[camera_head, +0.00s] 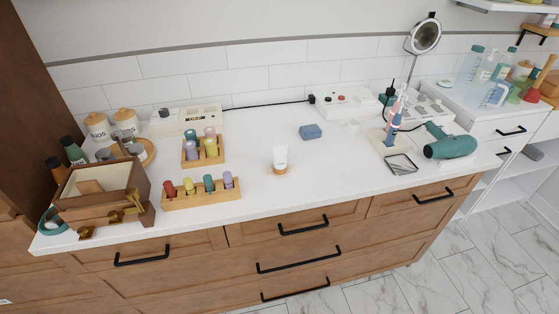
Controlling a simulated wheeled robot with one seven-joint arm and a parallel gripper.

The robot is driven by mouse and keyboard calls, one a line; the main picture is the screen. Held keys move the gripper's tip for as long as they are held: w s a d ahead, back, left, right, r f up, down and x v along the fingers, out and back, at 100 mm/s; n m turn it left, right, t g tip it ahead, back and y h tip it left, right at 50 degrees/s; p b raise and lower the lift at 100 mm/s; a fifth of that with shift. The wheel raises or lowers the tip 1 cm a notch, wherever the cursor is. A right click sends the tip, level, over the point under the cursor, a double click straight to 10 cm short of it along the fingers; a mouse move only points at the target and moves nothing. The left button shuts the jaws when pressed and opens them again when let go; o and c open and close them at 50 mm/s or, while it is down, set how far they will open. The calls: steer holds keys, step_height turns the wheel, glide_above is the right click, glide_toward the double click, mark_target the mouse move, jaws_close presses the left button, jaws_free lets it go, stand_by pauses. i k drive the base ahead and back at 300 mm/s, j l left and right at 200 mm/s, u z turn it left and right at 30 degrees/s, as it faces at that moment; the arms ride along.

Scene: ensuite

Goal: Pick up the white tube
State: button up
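The white tube (280,156) stands upright near the middle of the white countertop (330,165). It has a white body and a tan or orange cap at its bottom end. Nothing touches it, and the counter around it is bare. My gripper and arm do not show in the head view.
Wooden racks with coloured bottles (201,192) stand left of the tube. A blue block (310,132) lies behind it to the right. A teal hair dryer (451,147) and a small dark tray (401,164) are farther right. Drawer handles (303,225) stick out along the front.

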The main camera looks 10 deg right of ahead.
mark_target(280, 153)
steer(key=i+j+u, duration=0.1)
steer(key=j, duration=0.35)
steer(key=i+j+u, duration=0.15)
steer(key=j, duration=0.25)
steer(key=i+j+u, duration=0.1)
steer(key=i+j, duration=0.15)
steer(key=j, duration=0.15)
steer(key=i+j+u, duration=0.1)
steer(key=i+j, duration=0.15)
steer(key=i+l, duration=0.25)
steer(key=i, duration=0.05)
